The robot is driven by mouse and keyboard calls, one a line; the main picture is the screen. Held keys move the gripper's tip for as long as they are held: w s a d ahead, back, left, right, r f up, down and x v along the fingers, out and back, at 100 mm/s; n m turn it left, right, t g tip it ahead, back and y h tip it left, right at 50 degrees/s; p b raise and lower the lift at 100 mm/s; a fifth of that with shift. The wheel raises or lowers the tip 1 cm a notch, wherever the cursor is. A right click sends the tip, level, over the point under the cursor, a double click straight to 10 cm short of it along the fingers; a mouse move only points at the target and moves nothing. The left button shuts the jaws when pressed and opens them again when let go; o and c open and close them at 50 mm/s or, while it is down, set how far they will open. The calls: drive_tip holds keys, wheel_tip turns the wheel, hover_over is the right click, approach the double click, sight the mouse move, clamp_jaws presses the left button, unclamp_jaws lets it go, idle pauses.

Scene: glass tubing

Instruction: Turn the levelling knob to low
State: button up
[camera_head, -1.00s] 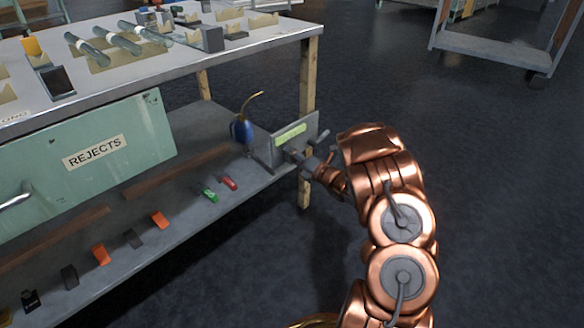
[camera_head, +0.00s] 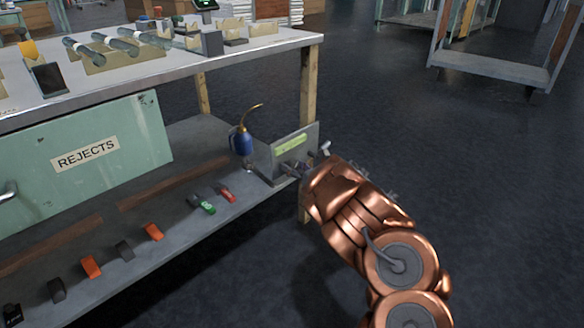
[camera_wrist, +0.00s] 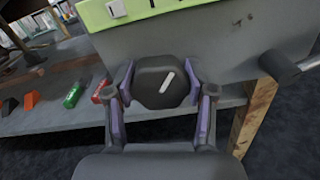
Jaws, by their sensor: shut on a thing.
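The levelling knob (camera_wrist: 161,84) is dark, rounded-square, with a white pointer line slanting up to the right. It sits on the front of a grey panel (camera_wrist: 222,45) in the wrist view, below a green label strip. My gripper (camera_wrist: 160,98) has its two purple-padded fingers on either side of the knob and is shut on it. In the head view the grey box (camera_head: 270,158) with the green strip (camera_head: 291,143) stands at the right end of the lower shelf. The strip's low mark cannot be read.
A grey handle (camera_wrist: 281,66) sticks out right of the knob. A table leg (camera_wrist: 252,118) stands close below it. A blue oil can (camera_head: 242,141) stands left of the box.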

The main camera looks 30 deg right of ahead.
drive_tip(key=n, duration=0.3)
drive_tip(key=shift+n, duration=2.1)
drive_tip(key=shift+a, duration=0.1)
drive_tip(key=o, duration=1.2)
drive_tip(key=shift+c, duration=0.2)
drive_tip(key=shift+s, duration=0.1)
drive_tip(key=v, duration=1.1)
drive_tip(key=shift+s, duration=0.4)
